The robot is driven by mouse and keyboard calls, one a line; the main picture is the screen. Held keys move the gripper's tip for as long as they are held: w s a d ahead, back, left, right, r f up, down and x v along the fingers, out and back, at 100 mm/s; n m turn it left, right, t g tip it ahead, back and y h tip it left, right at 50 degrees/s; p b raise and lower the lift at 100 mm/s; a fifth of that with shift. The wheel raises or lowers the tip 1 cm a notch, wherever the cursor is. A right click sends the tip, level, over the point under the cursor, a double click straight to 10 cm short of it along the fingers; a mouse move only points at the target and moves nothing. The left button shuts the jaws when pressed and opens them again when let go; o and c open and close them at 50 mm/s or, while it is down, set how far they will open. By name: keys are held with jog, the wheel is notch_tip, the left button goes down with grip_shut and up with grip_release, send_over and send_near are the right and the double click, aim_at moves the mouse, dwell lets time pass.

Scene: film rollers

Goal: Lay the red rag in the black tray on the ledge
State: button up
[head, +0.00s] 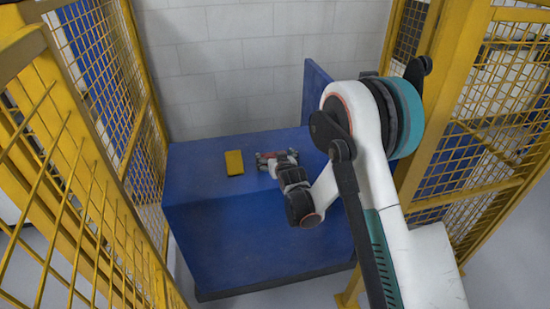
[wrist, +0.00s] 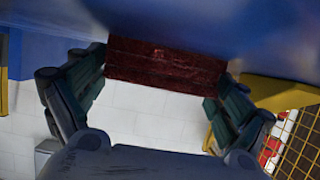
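The red rag (wrist: 165,65) is a dark red, flat-looking piece between my two fingers in the wrist view. A finger meets it at each end, and I see no gap at either end. My gripper (head: 277,158) is low over the blue top in the head view, with a little red showing at its fingers. In the wrist view my gripper (wrist: 162,75) has its fingers spread to the rag's width. I cannot tell whether the rag still touches the surface below. I see no black tray in either view; my arm covers the area to the right.
A yellow block (head: 234,162) lies on the blue cabinet top (head: 200,165), just left of my gripper. A blue upright panel (head: 314,90) stands behind my arm. Yellow mesh fences (head: 150,95) flank both sides, and a pale block wall (head: 230,60) closes the back.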

dwell(0.4)
jog(key=shift+s+r, duration=0.2)
jog(key=shift+r, duration=0.05)
jog(key=p+v, duration=0.2)
jog(key=v, duration=0.9)
jog(key=shift+s+d+r, duration=0.1)
jog(key=shift+s, duration=0.2)
